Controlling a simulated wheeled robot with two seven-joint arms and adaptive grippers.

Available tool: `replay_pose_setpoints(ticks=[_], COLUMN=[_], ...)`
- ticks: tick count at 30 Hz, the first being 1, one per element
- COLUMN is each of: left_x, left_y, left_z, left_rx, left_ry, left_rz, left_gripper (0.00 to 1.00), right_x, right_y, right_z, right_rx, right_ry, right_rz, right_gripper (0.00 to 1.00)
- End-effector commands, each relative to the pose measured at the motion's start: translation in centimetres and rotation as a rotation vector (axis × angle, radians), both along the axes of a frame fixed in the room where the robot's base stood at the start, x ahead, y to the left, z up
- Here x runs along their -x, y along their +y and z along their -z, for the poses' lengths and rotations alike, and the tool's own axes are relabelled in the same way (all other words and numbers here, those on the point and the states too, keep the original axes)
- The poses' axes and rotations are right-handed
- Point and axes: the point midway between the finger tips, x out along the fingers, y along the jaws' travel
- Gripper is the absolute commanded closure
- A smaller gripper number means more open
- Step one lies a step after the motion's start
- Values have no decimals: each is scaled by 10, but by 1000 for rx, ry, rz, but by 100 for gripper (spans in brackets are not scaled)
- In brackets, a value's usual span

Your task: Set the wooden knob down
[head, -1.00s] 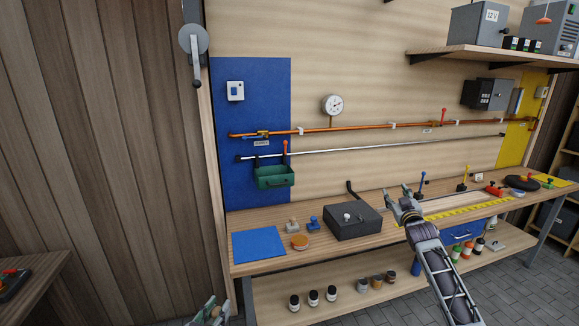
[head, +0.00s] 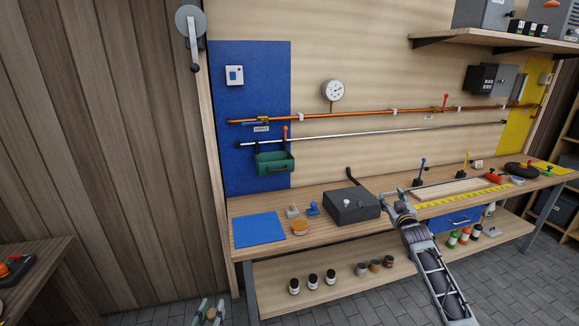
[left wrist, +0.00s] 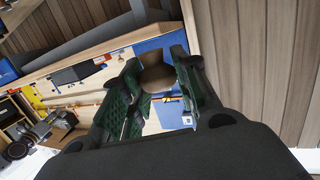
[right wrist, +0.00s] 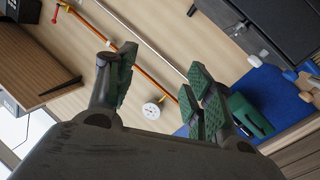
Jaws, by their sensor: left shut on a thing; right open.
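The wooden knob (left wrist: 157,76) is a brown, rounded piece between the fingers of my left gripper (left wrist: 155,92) in the left wrist view. The gripper is shut on it. In the head view my left gripper (head: 209,311) is at the bottom edge, in front of the workbench (head: 330,236) and below its top; the knob is hard to make out there. My right gripper (head: 397,203) is over the bench, just right of the dark grey box. In the right wrist view it (right wrist: 158,82) is open and empty, its fingers well apart.
A blue mat (head: 258,230) lies bare at the bench's left end. Right of it are an orange-brown disc (head: 300,227), a blue stamp-like piece (head: 313,209) and the dark grey box (head: 352,207). A green bin (head: 274,162) hangs above. Jars (head: 313,281) stand on the lower shelf.

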Motion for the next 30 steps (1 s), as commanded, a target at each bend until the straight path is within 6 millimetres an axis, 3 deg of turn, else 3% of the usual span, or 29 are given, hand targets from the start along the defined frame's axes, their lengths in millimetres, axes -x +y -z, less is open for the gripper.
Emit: replay_pose_setpoints(ticks=[1,14,30], left_x=[0,0,0], left_y=[0,0,0], left_z=[0,0,0], left_rx=[0,0,0], left_ry=[0,0,0], left_rz=[0,1,1], left_gripper=[84,84,84], right_x=[3,41,128], right_y=[1,4,11], right_z=[20,169,342], right_rx=[-4,-27,-50], right_ry=[27,234,489], right_rz=[1,12,28], right_gripper=[48,48,48])
